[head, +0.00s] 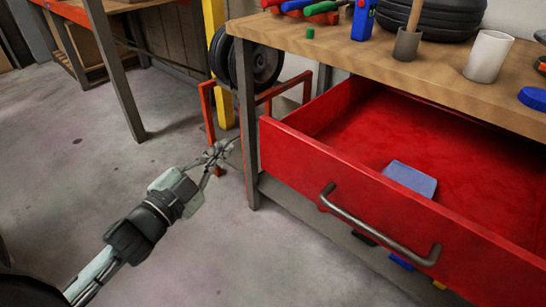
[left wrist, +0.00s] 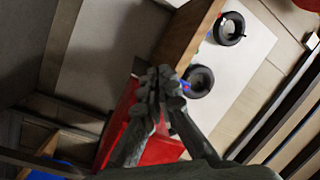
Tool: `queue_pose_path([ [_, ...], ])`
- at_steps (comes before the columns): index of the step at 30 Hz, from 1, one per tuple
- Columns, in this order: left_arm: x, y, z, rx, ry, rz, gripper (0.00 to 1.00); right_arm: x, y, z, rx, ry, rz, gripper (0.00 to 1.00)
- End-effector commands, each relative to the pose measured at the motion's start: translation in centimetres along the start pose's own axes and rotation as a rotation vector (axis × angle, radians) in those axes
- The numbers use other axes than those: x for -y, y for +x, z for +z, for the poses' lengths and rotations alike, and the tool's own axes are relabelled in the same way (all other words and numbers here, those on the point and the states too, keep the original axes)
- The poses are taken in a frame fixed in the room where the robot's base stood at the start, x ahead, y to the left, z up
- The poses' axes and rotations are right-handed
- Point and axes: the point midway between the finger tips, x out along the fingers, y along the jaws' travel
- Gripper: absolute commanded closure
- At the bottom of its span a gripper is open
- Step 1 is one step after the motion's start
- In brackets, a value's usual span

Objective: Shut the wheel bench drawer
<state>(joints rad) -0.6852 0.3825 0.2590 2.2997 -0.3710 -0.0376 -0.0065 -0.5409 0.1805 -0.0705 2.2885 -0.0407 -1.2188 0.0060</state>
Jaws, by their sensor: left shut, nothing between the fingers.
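The red wheel bench drawer (head: 375,195) stands well open under the wooden bench top (head: 400,75). Its front carries a grey bar handle (head: 375,228). A light blue block (head: 410,179) lies inside it. My left gripper (head: 222,150) is shut and empty, left of the drawer's left front corner and near the bench leg, apart from the handle. In the left wrist view the closed fingers (left wrist: 158,86) show in front of the red drawer (left wrist: 118,122), partly hiding it. My right gripper is not in view.
The bench top holds a grey cup (head: 407,43), a white cup (head: 488,56), a black tyre (head: 432,14) and several coloured tools. A grey bench leg (head: 247,125) and a red wheel stand (head: 208,115) are close to my gripper. The floor before the drawer is clear.

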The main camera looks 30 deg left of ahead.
Motion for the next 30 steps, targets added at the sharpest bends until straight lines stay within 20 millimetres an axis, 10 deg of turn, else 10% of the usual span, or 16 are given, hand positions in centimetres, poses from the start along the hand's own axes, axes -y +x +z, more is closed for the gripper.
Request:
queue_pose_path([
  [7,2.6,-4.7,-6.4,-0.555,0.433,0.147,1.00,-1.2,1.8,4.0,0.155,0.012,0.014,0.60],
  [16,1.1,-11.8,-7.1,-0.912,0.640,0.396,1.00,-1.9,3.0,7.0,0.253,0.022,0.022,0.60],
  [30,-2.9,-8.8,-11.3,-0.943,0.649,0.412,1.00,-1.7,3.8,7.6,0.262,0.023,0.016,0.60],
])
